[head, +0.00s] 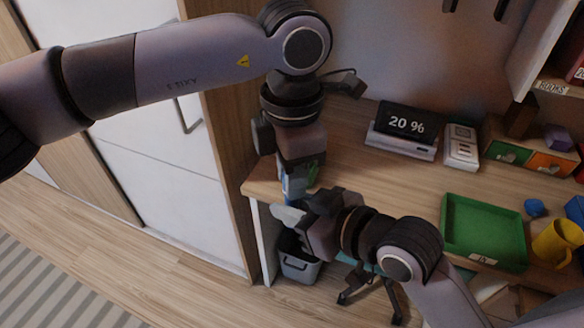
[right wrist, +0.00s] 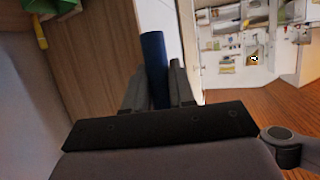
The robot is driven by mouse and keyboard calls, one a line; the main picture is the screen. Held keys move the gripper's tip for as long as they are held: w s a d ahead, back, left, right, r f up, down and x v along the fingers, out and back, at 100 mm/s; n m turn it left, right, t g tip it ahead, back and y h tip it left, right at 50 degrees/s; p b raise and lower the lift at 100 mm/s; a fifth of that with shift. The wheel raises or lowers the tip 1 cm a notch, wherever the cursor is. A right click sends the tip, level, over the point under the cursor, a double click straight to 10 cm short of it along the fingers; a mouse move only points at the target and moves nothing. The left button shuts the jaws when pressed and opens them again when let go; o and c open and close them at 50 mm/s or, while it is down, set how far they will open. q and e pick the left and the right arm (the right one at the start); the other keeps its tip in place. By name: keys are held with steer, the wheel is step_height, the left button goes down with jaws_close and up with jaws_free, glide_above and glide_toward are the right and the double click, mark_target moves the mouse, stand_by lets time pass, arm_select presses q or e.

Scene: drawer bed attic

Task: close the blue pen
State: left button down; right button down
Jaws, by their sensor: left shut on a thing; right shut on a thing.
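The blue pen (right wrist: 154,62) shows in the right wrist view as a dark blue cylinder standing up between the two fingers. My right gripper (right wrist: 158,92) is shut on it. In the head view my right gripper (head: 291,213) comes from the lower right, beside the desk's front left corner. My left gripper (head: 296,182) points down just above it, shut on a small blue piece (head: 291,190) that is mostly hidden by the fingers. I cannot tell whether this piece is the pen's cap or body, or whether the blue parts touch.
The wooden desk (head: 375,178) carries a green tray (head: 484,230), a yellow mug (head: 556,243), a display reading 20 % (head: 405,123) and coloured boxes (head: 530,158). A grey bin (head: 299,268) stands on the floor below the grippers. A white sliding door (head: 170,190) is at the left.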

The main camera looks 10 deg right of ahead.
arm_select(q)
steer(key=shift+f, duration=0.2)
steer(key=c, duration=0.9)
jaws_free()
steer(key=shift+r, duration=0.1)
step_height(320, 180, up, 12)
steer(key=shift+f, duration=0.1)
steer(key=shift+f, duration=0.1)
